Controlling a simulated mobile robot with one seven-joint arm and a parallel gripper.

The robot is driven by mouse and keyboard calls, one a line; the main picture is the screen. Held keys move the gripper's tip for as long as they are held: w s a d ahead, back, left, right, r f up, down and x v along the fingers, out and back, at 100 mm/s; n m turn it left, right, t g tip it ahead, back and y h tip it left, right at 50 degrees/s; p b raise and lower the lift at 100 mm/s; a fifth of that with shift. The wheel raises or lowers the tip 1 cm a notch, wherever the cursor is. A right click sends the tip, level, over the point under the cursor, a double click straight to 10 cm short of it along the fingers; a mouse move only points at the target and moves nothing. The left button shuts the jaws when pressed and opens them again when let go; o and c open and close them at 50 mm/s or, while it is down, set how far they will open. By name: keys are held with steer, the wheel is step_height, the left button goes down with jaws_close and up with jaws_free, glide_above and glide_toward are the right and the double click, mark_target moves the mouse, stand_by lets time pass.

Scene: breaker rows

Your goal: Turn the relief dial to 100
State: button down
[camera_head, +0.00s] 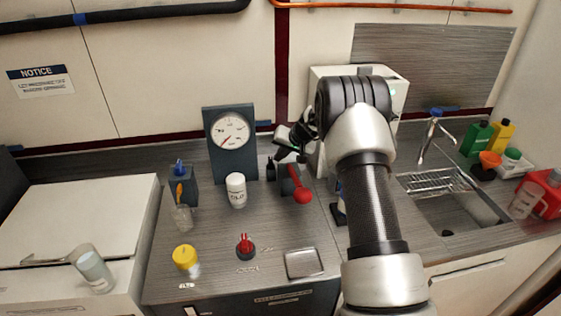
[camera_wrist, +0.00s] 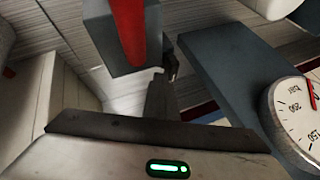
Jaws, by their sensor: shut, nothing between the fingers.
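A round white gauge (camera_head: 229,131) with a red needle is set in a dark upright panel; part of its face shows in the wrist view (camera_wrist: 295,115). The needle points to the lower left in the head view. A red knob (camera_head: 246,244) on a dark round base and a yellow knob (camera_head: 185,257) stand on the counter in front, with small labels I cannot read. I cannot tell which one is the relief dial. My gripper (camera_head: 277,157) is shut and empty, right of the gauge panel and above the counter, apart from both knobs. Its fingers show in the wrist view (camera_wrist: 166,78).
A red-handled lever (camera_head: 299,190) stands below my gripper. A white jar (camera_head: 236,190) stands before the gauge panel. A metal tray (camera_head: 304,263) lies right of the red knob. A sink (camera_head: 455,208) and bottles are at the right.

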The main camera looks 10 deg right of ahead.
steer(key=n+y+b, duration=0.1)
steer(key=n+g+b, duration=0.1)
steer(key=n+b, duration=0.1)
steer(key=shift+w+a+y+b, duration=0.3)
steer(key=shift+w+a+y, duration=0.05)
steer(key=shift+w+y, duration=0.05)
